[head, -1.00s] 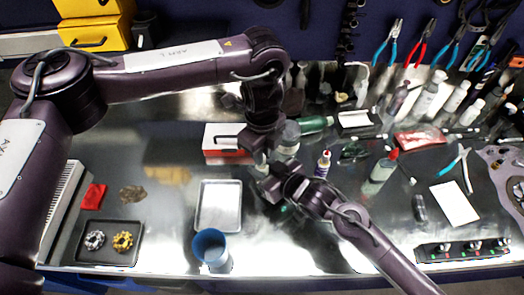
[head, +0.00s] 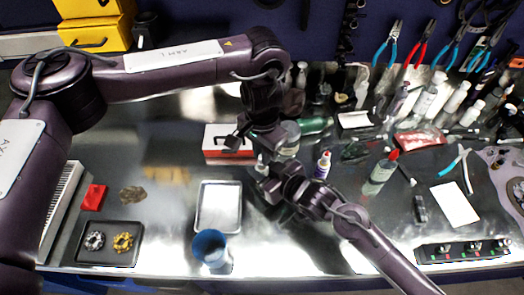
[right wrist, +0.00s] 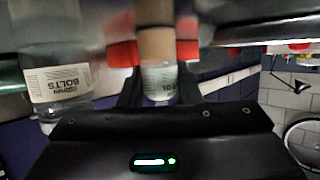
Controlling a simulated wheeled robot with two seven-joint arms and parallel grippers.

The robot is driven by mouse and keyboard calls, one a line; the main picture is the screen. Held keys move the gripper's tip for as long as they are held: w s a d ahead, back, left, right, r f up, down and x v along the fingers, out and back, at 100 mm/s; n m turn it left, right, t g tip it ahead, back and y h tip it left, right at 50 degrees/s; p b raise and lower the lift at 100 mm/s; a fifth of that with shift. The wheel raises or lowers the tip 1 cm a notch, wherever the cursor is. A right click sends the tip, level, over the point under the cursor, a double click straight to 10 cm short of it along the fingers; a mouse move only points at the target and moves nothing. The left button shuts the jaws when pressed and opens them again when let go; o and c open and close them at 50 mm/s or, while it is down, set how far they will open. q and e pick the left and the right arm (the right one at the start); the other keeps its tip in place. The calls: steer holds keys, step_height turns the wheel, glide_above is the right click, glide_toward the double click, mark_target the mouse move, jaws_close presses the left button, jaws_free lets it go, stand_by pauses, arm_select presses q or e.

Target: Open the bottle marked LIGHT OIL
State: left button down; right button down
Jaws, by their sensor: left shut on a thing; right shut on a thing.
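The oil bottle (right wrist: 160,84) shows in the right wrist view, with a pale label whose visible lettering ends in "OIL" and a tan section between red finger pads. My right gripper (right wrist: 155,52) is shut on this bottle. In the head view a small pale part of the bottle (head: 261,165) shows between my two grippers, and the rest is hidden. My left gripper (head: 260,152) comes down from above, right over the bottle's top, and is shut on its cap, which its fingers hide. My right gripper (head: 268,180) reaches it from the lower right.
A jar marked BOLTS (right wrist: 60,85) stands close beside my right gripper. A red-and-white box (head: 228,154), a metal tray (head: 203,225) and a blue cup (head: 211,248) are to the left. A purple-labelled bottle (head: 322,168) and a red-capped bottle (head: 380,175) stand to the right.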

arm_select(q)
steer(key=shift+r, duration=0.2)
stand_by(0.4)
steer(key=shift+r, duration=0.9)
steer(key=shift+r, duration=2.05)
arm_select(e)
steer(key=c, duration=1)
jaws_free()
steer(key=shift+o, duration=0.2)
arm_select(q)
steer(key=shift+f, duration=0.15)
arm_select(e)
steer(key=shift+s+d, duration=0.35)
arm_select(q)
steer(key=shift+f+b, duration=0.8)
steer(key=shift+b, duration=0.15)
arm_select(e)
steer(key=v, duration=1)
steer(key=shift+s+d+r, duration=0.1)
steer(key=shift+d, duration=0.05)
steer(key=shift+s+d+r, duration=0.15)
steer(key=shift+s+r, duration=0.05)
steer(key=shift+r, duration=0.05)
